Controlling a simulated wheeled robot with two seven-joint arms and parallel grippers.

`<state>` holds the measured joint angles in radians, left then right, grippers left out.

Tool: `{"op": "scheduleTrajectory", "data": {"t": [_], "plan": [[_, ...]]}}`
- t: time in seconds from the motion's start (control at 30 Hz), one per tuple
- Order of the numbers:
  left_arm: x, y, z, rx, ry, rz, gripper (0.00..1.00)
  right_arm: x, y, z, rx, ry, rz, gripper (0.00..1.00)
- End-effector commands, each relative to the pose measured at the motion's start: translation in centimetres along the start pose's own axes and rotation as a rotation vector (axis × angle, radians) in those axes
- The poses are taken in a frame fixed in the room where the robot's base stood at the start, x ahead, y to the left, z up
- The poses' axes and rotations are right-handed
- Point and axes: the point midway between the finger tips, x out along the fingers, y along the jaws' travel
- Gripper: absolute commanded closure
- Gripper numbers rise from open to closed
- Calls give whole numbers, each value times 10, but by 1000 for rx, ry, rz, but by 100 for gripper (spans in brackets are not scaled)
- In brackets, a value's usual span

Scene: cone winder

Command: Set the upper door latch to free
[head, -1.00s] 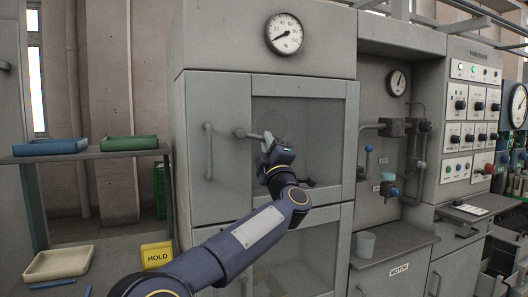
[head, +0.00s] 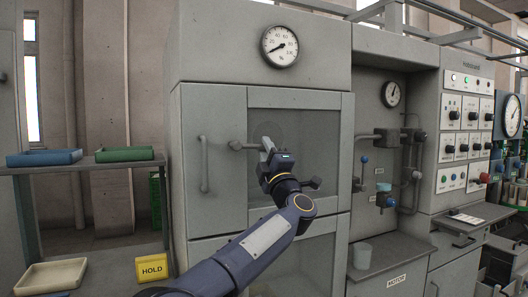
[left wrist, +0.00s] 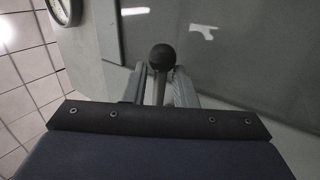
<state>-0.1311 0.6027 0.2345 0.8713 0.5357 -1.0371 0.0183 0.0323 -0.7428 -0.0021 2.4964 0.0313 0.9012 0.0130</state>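The upper door (head: 220,205) of the grey cabinet is shut and has a glass pane. My left fingers point at the door. In the left wrist view a dark ball knob (left wrist: 162,57) on a thin stem stands between my two fingers, with small gaps beside the stem. The left gripper (left wrist: 161,80) looks open around it. I cannot tell whether a finger touches it. My right gripper is not in view.
A vertical pull handle (head: 204,165) is left of the latch. A dial gauge (head: 280,46) is above the door. Pipes and valves are on the right, a HOLD sign (head: 152,268) at lower left.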

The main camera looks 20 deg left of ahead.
Motion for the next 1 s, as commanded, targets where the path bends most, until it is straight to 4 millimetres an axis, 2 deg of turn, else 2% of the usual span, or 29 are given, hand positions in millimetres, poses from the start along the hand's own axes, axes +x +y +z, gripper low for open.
{"op": "scheduleTrajectory", "data": {"t": [0.1,0.37,0.47,0.8,1.0], "plan": [[0,-1,1,1,0,-1,64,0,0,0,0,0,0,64],[-2,-1,-1,1,4,-1,64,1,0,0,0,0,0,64],[-11,-2,-1,1,3,0,64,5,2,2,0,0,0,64],[-66,-2,0,-1,1,-1,64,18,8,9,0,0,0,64],[-78,0,0,-1,1,-1,64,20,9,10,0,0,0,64]]}}
